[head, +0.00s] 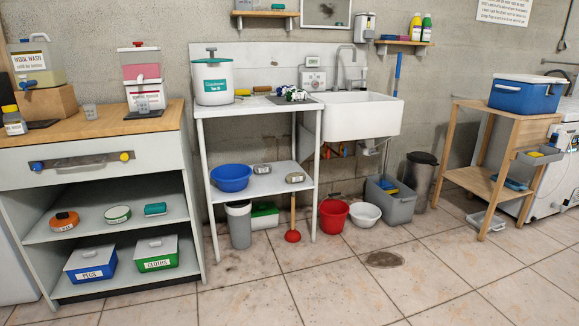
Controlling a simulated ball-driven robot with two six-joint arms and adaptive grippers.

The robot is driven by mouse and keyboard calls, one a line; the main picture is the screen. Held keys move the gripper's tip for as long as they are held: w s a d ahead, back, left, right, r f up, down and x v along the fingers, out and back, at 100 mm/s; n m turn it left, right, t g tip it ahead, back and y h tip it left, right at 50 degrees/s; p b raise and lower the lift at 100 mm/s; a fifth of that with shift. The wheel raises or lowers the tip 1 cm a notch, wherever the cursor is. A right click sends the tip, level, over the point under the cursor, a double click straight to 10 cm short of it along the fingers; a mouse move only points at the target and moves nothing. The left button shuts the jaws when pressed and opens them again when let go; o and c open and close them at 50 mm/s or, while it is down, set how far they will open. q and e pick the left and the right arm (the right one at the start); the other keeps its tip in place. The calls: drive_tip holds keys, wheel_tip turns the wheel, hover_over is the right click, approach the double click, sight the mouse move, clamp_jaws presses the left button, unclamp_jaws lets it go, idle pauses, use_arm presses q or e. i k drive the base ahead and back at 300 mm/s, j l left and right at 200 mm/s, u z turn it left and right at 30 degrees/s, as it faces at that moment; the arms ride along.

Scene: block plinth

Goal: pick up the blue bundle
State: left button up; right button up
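I cannot make out for certain which thing is the blue bundle. A small blue flat item (512,183) lies on the lower shelf of the wooden stand at the right; it is too small to tell if it is a bundle. Other blue things are a blue basin (230,178) on the shelf under the sink-side table, a blue cool box (525,95) with a white lid on top of the stand, and a blue box labelled PEGS (91,264) in the left cabinet. Neither of my grippers shows in the head view.
A grey tub (397,207) with blue and yellow contents stands under the white sink (360,116). A red bucket (333,216), a white bowl (366,214) and a red plunger (292,236) stand nearby.

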sight(281, 90)
drive_tip(key=i, duration=1.9)
